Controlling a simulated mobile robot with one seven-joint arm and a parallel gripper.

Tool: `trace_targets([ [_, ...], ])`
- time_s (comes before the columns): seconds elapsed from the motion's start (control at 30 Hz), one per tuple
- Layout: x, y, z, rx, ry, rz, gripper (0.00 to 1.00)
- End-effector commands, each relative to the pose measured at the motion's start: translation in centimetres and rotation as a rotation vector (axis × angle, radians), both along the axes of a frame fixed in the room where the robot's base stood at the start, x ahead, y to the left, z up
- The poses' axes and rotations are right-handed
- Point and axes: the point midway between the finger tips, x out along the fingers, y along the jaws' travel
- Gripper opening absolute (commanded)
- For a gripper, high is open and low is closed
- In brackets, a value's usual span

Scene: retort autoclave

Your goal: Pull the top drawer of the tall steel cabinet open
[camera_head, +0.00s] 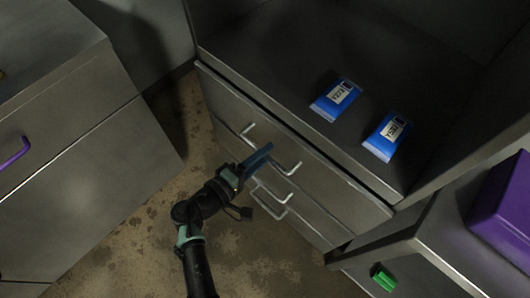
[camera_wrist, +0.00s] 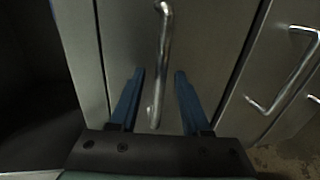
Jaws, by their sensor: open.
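The tall steel cabinet (camera_head: 345,75) has an open upper bay above a stack of drawers. Its top drawer (camera_head: 225,108) looks shut, its front flush with the body. The top drawer's bar handle (camera_head: 290,167) is partly hidden behind my gripper (camera_head: 262,155) in the head view. In the wrist view, my gripper (camera_wrist: 159,76) is open, with one blue finger on each side of the handle (camera_wrist: 164,35). The bar runs between the fingers, which show gaps on both sides. I cannot tell how deep the bar sits between them.
Lower drawer handles (camera_head: 270,208) sit just below; one also shows at right in the wrist view (camera_wrist: 290,80). Two blue packets (camera_head: 336,99) (camera_head: 386,136) lie on the cabinet's shelf. A steel unit with a purple handle (camera_head: 14,152) stands left. A purple box (camera_head: 505,210) is at right.

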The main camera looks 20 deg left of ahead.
Motion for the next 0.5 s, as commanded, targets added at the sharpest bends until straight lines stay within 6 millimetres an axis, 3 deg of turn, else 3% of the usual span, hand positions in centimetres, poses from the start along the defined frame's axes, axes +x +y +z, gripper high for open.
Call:
trace_targets([
  [0.4,0.85,-0.34,-0.19,0.0,0.0,0.0,0.47],
  [0.5,0.84,-0.34,-0.19,0.0,0.0,0.0,0.29],
])
